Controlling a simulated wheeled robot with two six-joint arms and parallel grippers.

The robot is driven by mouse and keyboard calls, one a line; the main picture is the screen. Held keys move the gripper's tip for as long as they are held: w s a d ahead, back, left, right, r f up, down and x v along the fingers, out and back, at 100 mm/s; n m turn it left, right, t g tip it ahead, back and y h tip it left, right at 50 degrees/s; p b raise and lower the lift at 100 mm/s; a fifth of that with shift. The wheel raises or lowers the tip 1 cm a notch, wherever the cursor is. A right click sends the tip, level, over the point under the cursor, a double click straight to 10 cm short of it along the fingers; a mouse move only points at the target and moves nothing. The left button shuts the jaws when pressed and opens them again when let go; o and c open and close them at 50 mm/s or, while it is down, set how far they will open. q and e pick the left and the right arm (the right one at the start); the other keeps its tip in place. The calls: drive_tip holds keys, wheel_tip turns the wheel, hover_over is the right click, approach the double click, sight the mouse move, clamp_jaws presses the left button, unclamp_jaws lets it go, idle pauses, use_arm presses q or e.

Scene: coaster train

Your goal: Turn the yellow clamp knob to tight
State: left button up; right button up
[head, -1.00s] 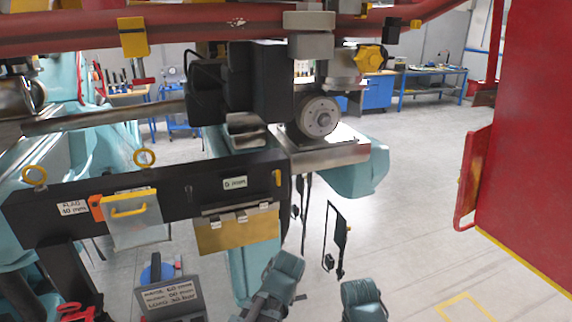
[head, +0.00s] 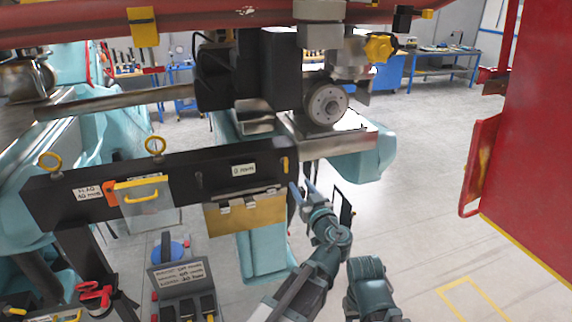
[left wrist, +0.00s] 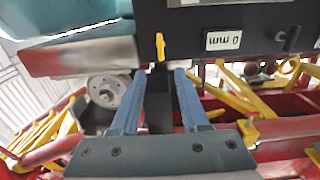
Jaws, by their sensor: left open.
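A slim upright yellow knob (head: 285,164) sits at the right end of the black beam's front face, beside a "0 mm" label. It also shows in the left wrist view (left wrist: 160,46), just beyond the fingertips. My left gripper (head: 301,186) is open and empty, with its blue fingers pointing up just below the beam's end. In the left wrist view its fingertips (left wrist: 160,73) are spread to either side of the knob's line, apart from it. A lobed yellow knob (head: 380,47) stands higher at the right. My right gripper is out of view.
The black beam (head: 140,172) carries a hanging brass plate (head: 243,216) near the fingers. A metal wheel (head: 326,104) sits above on a steel block. A red panel (head: 530,150) stands at the right. Open floor (head: 430,190) lies between.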

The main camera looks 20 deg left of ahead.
sight(287, 165)
use_arm(q)
drive_tip(key=x, duration=1.3)
drive_tip(key=shift+w+a, duration=0.3)
clamp_jaws()
